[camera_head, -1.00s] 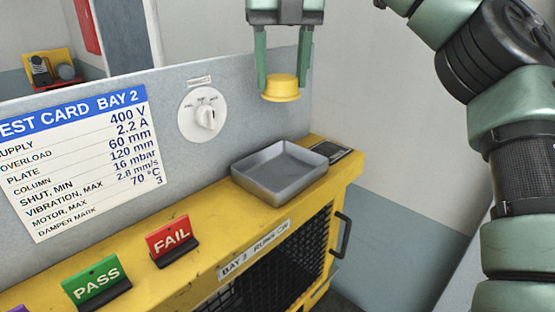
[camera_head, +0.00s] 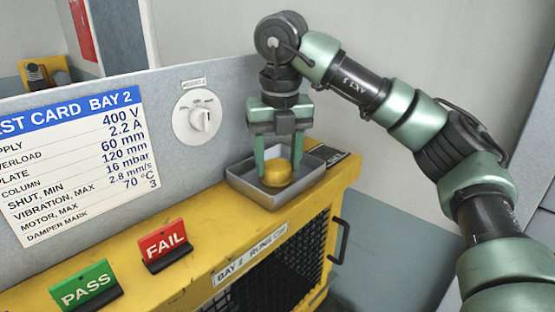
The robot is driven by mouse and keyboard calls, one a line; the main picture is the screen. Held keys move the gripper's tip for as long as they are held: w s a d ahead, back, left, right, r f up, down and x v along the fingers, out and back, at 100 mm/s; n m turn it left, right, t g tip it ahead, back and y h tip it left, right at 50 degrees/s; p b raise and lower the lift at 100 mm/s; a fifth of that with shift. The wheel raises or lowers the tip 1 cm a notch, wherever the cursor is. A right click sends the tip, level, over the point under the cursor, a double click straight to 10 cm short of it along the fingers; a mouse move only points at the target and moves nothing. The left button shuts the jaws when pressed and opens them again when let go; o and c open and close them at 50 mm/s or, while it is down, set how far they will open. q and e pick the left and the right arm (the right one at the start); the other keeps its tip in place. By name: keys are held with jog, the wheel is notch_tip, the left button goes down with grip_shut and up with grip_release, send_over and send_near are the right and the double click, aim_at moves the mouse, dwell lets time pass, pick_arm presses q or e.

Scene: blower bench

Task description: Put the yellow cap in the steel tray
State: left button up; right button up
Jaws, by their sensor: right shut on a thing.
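The yellow cap (camera_head: 277,173) is inside the steel tray (camera_head: 246,187), low between its walls. My right gripper (camera_head: 278,170) points straight down into the tray, its two green fingers on either side of the cap and shut on it. Whether the cap touches the tray floor is hard to tell. The tray sits on the yellow bench top near its right end. My left gripper is not in view.
A green PASS sign (camera_head: 86,286) and a red FAIL sign (camera_head: 164,244) stand on the yellow bench (camera_head: 215,250) left of the tray. A grey panel behind carries a white dial (camera_head: 199,117) and a test card (camera_head: 75,165). A black handle (camera_head: 341,241) juts from the bench's right end.

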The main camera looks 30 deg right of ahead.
aim_at(279, 169)
jog(key=shift+s, duration=0.1)
jog(key=o, duration=1.3)
jog(key=shift+o, duration=0.2)
notch_tip(279, 169, up, 12)
jog(key=s, duration=0.1)
jog(key=shift+s+a, duration=0.15)
jog(key=shift+a, duration=0.1)
